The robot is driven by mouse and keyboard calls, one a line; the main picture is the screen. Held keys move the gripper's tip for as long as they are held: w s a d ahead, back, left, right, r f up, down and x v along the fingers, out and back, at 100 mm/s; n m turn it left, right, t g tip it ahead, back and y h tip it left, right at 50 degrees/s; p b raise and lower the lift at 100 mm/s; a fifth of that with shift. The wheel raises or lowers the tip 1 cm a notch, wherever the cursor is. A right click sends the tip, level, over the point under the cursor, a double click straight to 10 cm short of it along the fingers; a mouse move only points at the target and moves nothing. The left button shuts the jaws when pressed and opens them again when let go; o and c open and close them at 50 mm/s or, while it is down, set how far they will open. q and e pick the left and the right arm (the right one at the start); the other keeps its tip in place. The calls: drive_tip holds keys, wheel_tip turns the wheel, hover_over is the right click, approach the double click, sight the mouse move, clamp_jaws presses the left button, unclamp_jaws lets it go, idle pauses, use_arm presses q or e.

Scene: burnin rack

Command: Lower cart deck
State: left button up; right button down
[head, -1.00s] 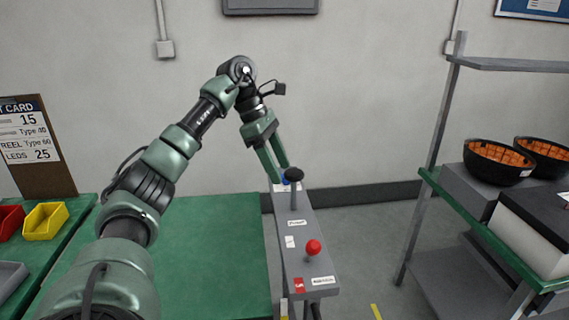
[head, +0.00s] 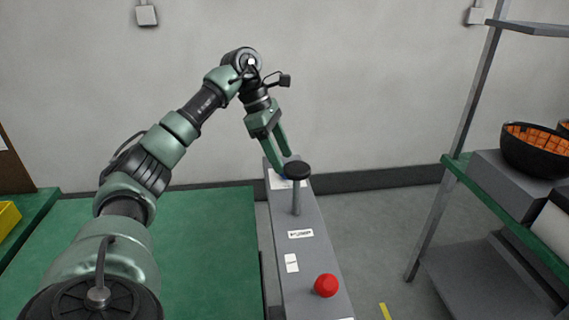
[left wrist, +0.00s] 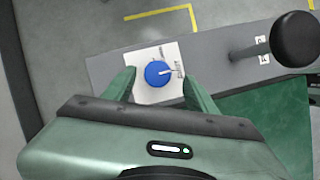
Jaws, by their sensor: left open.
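A grey control panel (head: 309,262) runs along the right edge of the green cart deck (head: 200,262). At its far end, on a white plate (left wrist: 140,92), is a round blue knob (left wrist: 158,73) with a pale pointer. In the head view the knob is mostly hidden by my gripper. My left gripper (head: 286,165) is open over that end. In the left wrist view its fingers (left wrist: 158,86) are on either side of the knob; I cannot tell if they touch it. My right gripper is not in view.
A black-topped post (head: 297,172) stands on the panel close to my left gripper. A red ball-shaped knob (head: 326,285) is at the near end. A metal rack (head: 440,210) with black bowls (head: 537,150) stands at the right. A yellow bin (head: 8,217) is at the left.

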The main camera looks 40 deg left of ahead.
use_arm(q)
drive_tip(key=shift+x, duration=1.15)
drive_tip(key=shift+w+f, duration=0.2)
drive_tip(key=shift+f, duration=0.05)
clamp_jaws()
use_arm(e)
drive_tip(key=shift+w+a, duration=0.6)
